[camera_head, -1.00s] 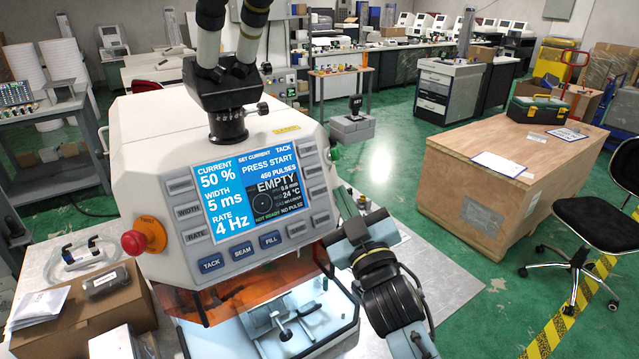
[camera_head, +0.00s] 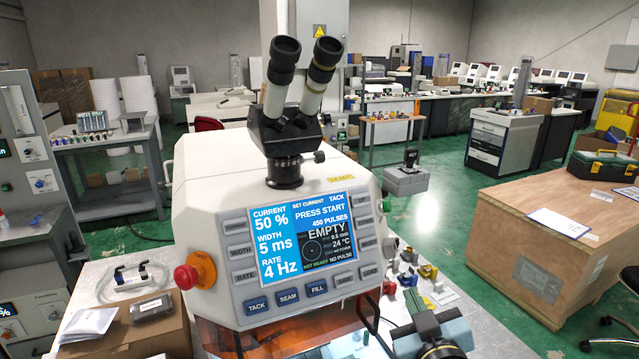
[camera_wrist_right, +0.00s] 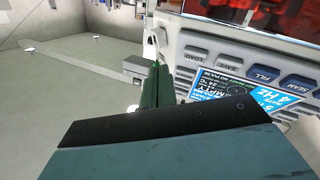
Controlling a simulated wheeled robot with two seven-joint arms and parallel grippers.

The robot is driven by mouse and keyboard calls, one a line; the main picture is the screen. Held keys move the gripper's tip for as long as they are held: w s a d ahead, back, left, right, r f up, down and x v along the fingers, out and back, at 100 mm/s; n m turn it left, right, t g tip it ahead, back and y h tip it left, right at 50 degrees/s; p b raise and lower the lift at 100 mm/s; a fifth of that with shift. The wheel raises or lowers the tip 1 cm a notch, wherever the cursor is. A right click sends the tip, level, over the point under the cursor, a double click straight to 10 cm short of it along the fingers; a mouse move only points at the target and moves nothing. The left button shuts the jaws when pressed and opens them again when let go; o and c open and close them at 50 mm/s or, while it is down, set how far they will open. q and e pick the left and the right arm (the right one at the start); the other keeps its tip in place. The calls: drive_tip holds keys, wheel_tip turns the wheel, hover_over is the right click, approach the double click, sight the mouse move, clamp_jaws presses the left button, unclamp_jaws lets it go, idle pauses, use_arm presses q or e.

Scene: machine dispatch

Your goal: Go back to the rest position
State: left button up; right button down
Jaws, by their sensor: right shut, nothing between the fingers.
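The laser welding machine (camera_head: 215,200) stands in the middle of the head view, with its twin eyepieces on top. Its screen (camera_head: 303,240) reads PRESS START and EMPTY. My right gripper (camera_head: 416,303) is low in the head view, just right of the machine's front panel, and partly cut off by the lower edge. It is shut and holds nothing. In the right wrist view its blue-grey body (camera_wrist_right: 190,150) fills the bottom, and the machine's panel (camera_wrist_right: 240,65) appears upside down behind it. My left gripper is in neither view.
A cardboard box (camera_head: 120,335) with a dark case (camera_head: 152,309) stands left of the machine. Small coloured parts (camera_head: 428,272) lie on the bench to the right, near my right gripper. A large wooden crate (camera_head: 530,235) stands farther right, with open green floor between.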

drive_tip(key=s+d+f+m+g, duration=0.1)
drive_tip(key=s+f+g, duration=0.7)
drive_tip(key=s, duration=0.6)
drive_tip(key=s+d+f+m+g, duration=0.1)
drive_tip(key=s+d+f+g, duration=0.1)
drive_tip(key=s+f+g, duration=0.7)
drive_tip(key=s+f+t+b, duration=0.1)
drive_tip(key=s+f+b, duration=0.25)
drive_tip(key=f, duration=1.35)
drive_tip(key=s+f+t+b, duration=0.1)
drive_tip(key=s+f+b, duration=0.25)
drive_tip(key=f, duration=1.35)
drive_tip(key=s+d+f+g+b, duration=0.1)
drive_tip(key=s+f+b, duration=0.4)
drive_tip(key=s+f, duration=1)
wheel_tip(320, 180, down, 3)
drive_tip(key=shift+d+f+g, duration=0.15)
drive_tip(key=shift+d+g, duration=0.15)
drive_tip(key=shift+d, duration=0.6)
